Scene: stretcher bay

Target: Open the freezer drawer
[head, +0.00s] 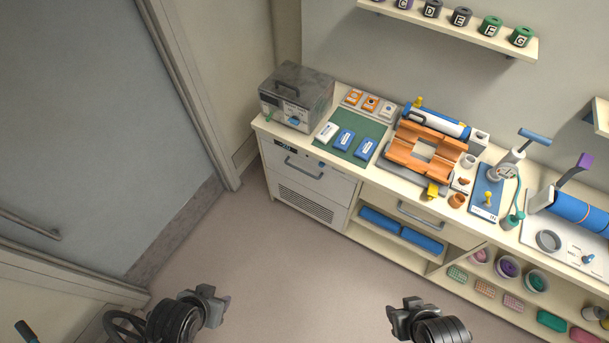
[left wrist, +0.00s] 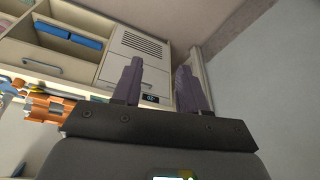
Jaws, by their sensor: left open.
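The freezer drawer (head: 310,178) is the pale front at the left end of the counter, with a grey bar handle (head: 304,170) and a small dark display above it. It looks shut, flush with the cabinet. In the left wrist view the freezer's vented front (left wrist: 143,42) appears upside down beyond my fingers, which hide part of it. My left gripper (head: 217,303) is open and empty, well in front of the freezer and apart from it; its two fingers (left wrist: 160,80) show in the left wrist view. My right gripper (head: 400,314) is in front of the counter, touching nothing; its jaw opening is unclear.
A grey box device (head: 297,95) stands on the counter above the freezer. A second drawer (head: 420,215) with a bar handle and an open shelf with blue packs (head: 401,229) are to its right. A wall and door (head: 85,130) are at left. The floor (head: 290,285) between is clear.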

